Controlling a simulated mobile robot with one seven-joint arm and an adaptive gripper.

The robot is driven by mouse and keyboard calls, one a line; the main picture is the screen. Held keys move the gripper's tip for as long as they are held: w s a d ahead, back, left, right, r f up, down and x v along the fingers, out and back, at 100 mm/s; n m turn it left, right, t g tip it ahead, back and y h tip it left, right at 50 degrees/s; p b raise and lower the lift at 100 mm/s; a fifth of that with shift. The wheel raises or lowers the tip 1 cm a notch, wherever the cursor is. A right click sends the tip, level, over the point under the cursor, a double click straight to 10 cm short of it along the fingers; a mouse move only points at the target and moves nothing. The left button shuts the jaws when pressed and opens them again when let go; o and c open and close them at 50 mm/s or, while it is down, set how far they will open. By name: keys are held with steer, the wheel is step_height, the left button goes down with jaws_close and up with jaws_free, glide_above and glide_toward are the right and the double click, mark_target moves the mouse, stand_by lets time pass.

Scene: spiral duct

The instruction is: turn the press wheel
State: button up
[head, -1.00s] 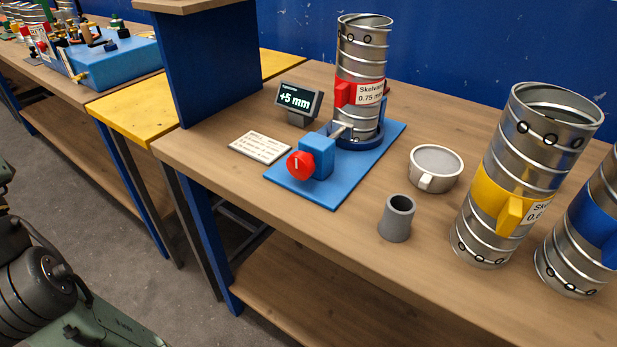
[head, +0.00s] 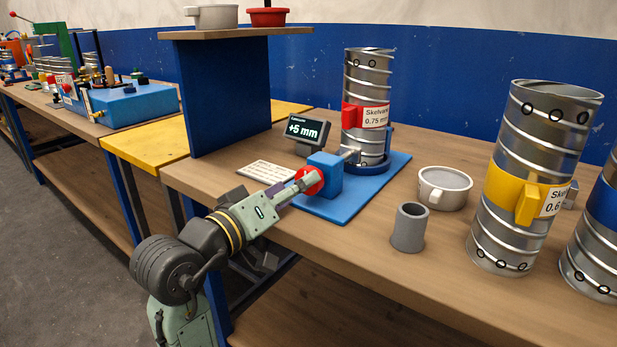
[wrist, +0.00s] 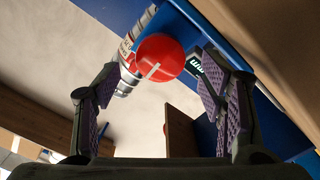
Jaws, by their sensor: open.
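The red press wheel (head: 309,181) sits on the front of a blue block (head: 327,173) on a blue base plate (head: 338,207). A spiral duct with a red clamp (head: 366,112) stands upright in the holder behind it. In the wrist view the wheel (wrist: 159,57) shows a pale mark and lies ahead, between the open fingers. My gripper (head: 300,184) is at the wheel in the head view; its fingers partly hide the wheel. In the wrist view my gripper (wrist: 155,95) is open with a gap on each side of the wheel. I cannot tell whether a finger touches it.
A display reading +5 mm (head: 303,133) and a printed card (head: 266,171) lie left of the press. A blue upright panel (head: 228,95) rises at left.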

steer(key=shift+x, duration=2.35)
steer(key=c, duration=1.2)
